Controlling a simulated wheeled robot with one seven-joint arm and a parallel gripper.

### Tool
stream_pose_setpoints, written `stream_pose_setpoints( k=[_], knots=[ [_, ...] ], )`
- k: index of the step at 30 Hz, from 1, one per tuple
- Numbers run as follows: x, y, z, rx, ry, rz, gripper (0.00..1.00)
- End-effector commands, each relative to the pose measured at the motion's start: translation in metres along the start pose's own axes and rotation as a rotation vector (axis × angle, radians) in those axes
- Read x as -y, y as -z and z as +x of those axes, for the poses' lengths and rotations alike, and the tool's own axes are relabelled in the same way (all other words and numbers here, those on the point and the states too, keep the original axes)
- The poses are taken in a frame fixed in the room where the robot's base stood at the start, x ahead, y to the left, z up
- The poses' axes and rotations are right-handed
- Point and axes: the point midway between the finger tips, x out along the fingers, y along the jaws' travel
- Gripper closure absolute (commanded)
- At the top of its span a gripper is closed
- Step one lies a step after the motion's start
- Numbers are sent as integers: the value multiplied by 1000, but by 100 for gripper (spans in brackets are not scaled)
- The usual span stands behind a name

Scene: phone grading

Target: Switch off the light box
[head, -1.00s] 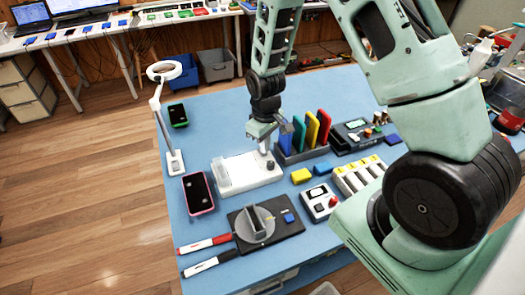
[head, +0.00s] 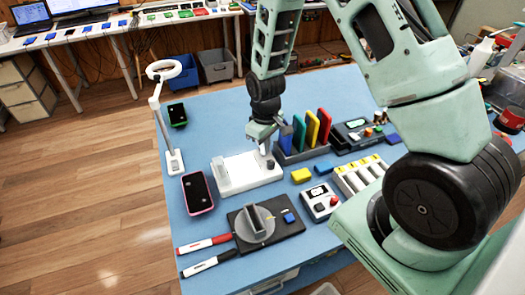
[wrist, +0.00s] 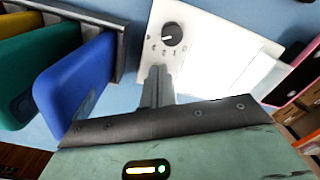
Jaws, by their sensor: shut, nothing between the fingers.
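The light box (head: 240,177) is a white, flat unit on the blue table. In the wrist view its white face (wrist: 205,60) carries a round black knob (wrist: 172,35) with a pale pointer line and small marks around it. A gap or contact with the knob cannot be told. In the head view my gripper (head: 267,146) points down above the knob end of the box.
A rack (head: 301,154) of blue, teal, yellow and red upright plates stands close beside my gripper. A pink-edged phone (head: 197,192) lies left of the box. A ring lamp (head: 165,72) stands at the left edge. A black board with a grey dial (head: 254,224) lies in front.

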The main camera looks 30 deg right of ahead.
Motion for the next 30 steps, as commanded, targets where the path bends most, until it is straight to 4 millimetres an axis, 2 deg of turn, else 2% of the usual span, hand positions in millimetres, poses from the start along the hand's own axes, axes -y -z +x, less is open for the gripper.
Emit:
stream_pose_setpoints(
  k=[20,26,30],
  knots=[
    [0,0,10,0,0,0,100],
    [0,0,6,-1,0,0,100],
    [0,0,-5,-1,0,0,100]
  ],
)
